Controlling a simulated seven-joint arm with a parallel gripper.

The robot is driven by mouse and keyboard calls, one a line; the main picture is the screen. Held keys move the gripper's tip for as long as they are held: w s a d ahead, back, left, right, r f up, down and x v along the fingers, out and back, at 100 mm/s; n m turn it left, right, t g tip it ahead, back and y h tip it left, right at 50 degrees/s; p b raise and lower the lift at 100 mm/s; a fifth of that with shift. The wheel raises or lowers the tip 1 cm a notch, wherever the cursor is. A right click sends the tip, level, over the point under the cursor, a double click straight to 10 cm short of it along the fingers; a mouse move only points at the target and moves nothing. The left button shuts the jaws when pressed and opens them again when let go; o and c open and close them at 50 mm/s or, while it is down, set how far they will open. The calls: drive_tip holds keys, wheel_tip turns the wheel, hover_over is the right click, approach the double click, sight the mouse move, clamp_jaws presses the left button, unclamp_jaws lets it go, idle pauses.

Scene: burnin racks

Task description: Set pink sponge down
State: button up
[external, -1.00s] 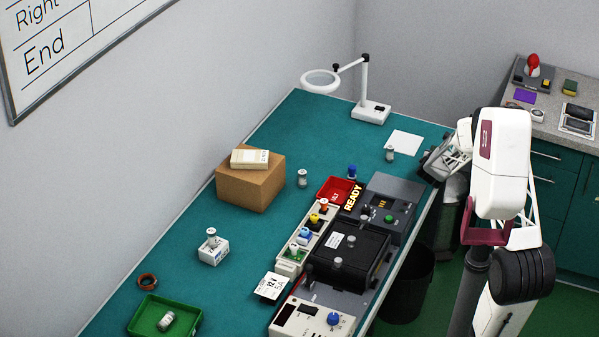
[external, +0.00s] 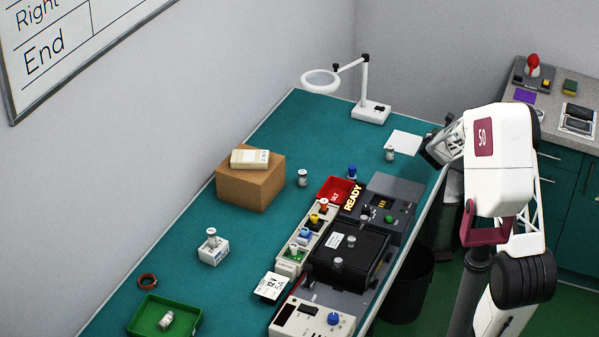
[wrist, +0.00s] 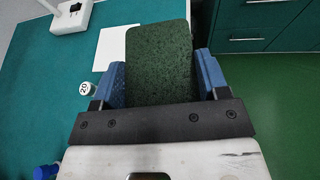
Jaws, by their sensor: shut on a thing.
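My gripper (wrist: 163,78) is shut on a dark green speckled block (wrist: 160,48), held between its two blue fingers in the wrist view. Only this green face shows; no pink shows, so I cannot tell whether it is the pink sponge. In the wrist view the block covers part of the teal bench and the green floor around the bench's right edge. In the external view my gripper (external: 437,152) is near the bench's far right end, and the held block cannot be made out there.
A white sheet (external: 405,142), a small labelled vial (external: 389,155) and a magnifier lamp (external: 371,108) stand near the gripper on the teal bench (external: 300,130). The grey instrument (external: 400,192) lies closer. A grey counter (external: 550,115) with several items is at right.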

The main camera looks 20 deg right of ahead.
wheel_tip(320, 180, up, 16)
idle(0.4)
drive_tip(key=shift+w+a+f+n+y, duration=0.15)
drive_tip(key=shift+a+f+n+y, duration=0.15)
drive_tip(key=shift+f+y, duration=0.1)
drive_tip(key=shift+w+a+f+n+t+y, duration=0.2)
drive_tip(key=shift+a+f+n+t+y, duration=0.2)
drive_tip(key=shift+a+n+y, duration=0.2)
drive_tip(key=shift+w+a+f+n+t+y, duration=0.15)
drive_tip(key=shift+a+f+n+t+y, duration=0.2)
drive_tip(key=shift+a+n+y, duration=0.25)
drive_tip(key=shift+a+n+y, duration=0.25)
drive_tip(key=shift+n+y, duration=0.05)
